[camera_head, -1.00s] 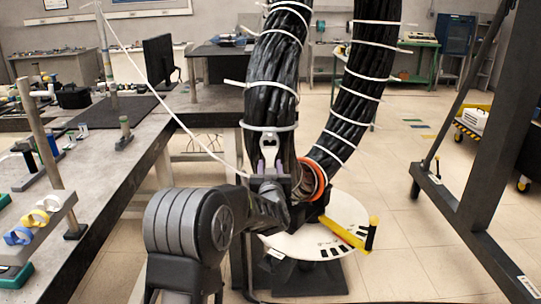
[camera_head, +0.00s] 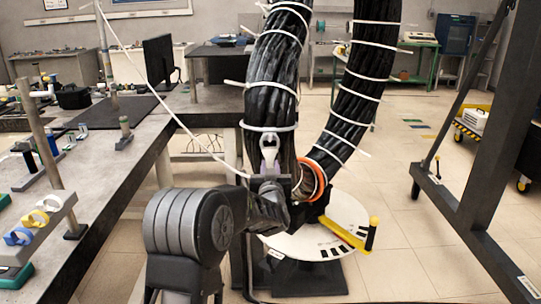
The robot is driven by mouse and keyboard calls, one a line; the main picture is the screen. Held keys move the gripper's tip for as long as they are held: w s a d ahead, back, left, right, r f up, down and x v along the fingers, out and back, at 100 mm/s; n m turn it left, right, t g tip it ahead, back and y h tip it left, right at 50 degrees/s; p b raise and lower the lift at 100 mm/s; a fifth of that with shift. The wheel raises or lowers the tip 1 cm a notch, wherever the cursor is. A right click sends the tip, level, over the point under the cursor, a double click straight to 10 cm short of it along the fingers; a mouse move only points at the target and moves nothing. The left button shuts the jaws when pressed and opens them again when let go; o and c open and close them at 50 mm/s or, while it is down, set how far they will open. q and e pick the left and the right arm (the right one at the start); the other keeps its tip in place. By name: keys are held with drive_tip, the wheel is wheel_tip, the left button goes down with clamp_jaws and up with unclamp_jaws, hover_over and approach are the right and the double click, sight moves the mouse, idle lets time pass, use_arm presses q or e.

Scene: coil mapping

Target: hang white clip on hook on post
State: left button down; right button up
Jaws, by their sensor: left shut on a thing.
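I cannot make out a hook clearly. My right gripper is not in view.
A rack (camera_head: 35,240) with yellow, white and blue clips sits at the left bench edge. A second post (camera_head: 38,130) stands behind it. A round white base (camera_head: 325,225) with a yellow arm is below the bundle. A dark frame (camera_head: 470,170) stands at right. Open floor lies between.

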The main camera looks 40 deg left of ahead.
sight(270, 158)
use_arm(q)
drive_tip(key=shift+r, duration=0.15)
drive_tip(key=shift+s+d+r+p, duration=0.25)
drive_tip(key=shift+s+r+p, duration=0.15)
drive_tip(key=shift+r, duration=0.2)
drive_tip(key=shift+s+d+r+p, duration=0.25)
drive_tip(key=shift+r+p, duration=0.2)
drive_tip(key=shift+r, duration=0.15)
idle(0.3)
drive_tip(key=shift+v, duration=1.45)
drive_tip(key=shift+s+d, duration=0.1)
drive_tip(key=shift+s, duration=0.05)
drive_tip(key=shift+s+d, duration=0.35)
drive_tip(key=shift+s, duration=0.05)
